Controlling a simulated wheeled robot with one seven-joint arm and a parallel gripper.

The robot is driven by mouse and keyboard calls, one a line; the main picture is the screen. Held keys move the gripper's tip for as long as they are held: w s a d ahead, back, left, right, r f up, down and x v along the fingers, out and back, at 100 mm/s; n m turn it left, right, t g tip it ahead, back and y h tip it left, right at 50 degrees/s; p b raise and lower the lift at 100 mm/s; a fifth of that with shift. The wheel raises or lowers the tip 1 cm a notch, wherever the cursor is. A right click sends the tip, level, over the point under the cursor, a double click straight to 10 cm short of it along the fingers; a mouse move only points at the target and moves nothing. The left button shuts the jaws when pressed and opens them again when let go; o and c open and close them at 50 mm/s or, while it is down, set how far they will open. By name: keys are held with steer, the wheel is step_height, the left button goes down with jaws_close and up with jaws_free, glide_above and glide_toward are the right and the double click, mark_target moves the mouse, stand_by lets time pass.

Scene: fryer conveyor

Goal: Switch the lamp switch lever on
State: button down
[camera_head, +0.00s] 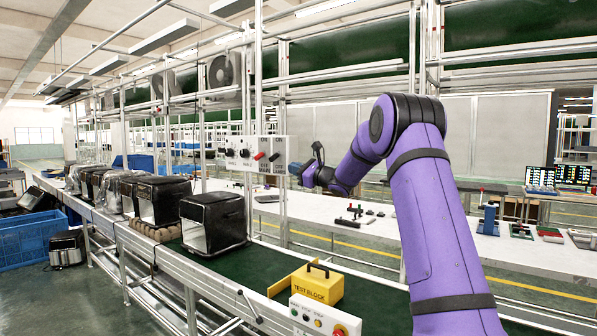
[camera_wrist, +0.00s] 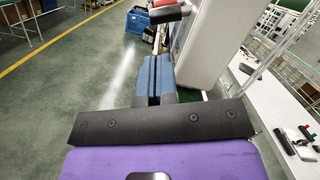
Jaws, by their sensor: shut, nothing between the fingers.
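A light grey switch panel (camera_head: 240,150) hangs on the conveyor frame in the head view, with dark knobs, a red lever (camera_head: 259,156) and a dark lever (camera_head: 274,157). Its labels are too small to read, so I cannot tell which lever is the lamp's or its setting. My gripper (camera_head: 293,168) is just right of the panel, close to the dark lever; contact cannot be told. In the wrist view the panel (camera_wrist: 207,42) is on the right, with a dark lever (camera_wrist: 165,14) sticking out near the top. The blue fingers of my gripper (camera_wrist: 152,60) are shut together and empty, below that lever.
Black appliances (camera_head: 213,222) stand on the green conveyor (camera_head: 262,262). A yellow test block (camera_head: 312,284) and a button box (camera_head: 318,318) are at the front. A white table (camera_head: 400,235) with small parts runs behind. A blue crate (camera_head: 28,238) is at left.

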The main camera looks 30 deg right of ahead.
mark_target(274, 159)
steer(key=shift+x, duration=3)
steer(key=shift+s+a+r+m+h, duration=0.1)
steer(key=shift+a+r+m+h, duration=0.1)
steer(key=shift+m, duration=0.45)
steer(key=shift+s+a+r+m+h, duration=0.1)
steer(key=shift+r+m, duration=0.1)
steer(key=shift+m, duration=0.45)
steer(key=shift+a+r+m+t+h, duration=0.2)
steer(key=shift+r+m+t+h, duration=0.1)
steer(key=shift+m, duration=0.8)
steer(key=m, duration=0.2)
steer(key=r+m+h, duration=0.1)
steer(key=m, duration=0.1)
steer(key=r+m, duration=0.1)
steer(key=shift+s+a+m+t+h, duration=0.1)
steer(key=shift+a+m+t+h, duration=0.2)
steer(key=shift+m, duration=0.1)
steer(key=shift+r, duration=0.25)
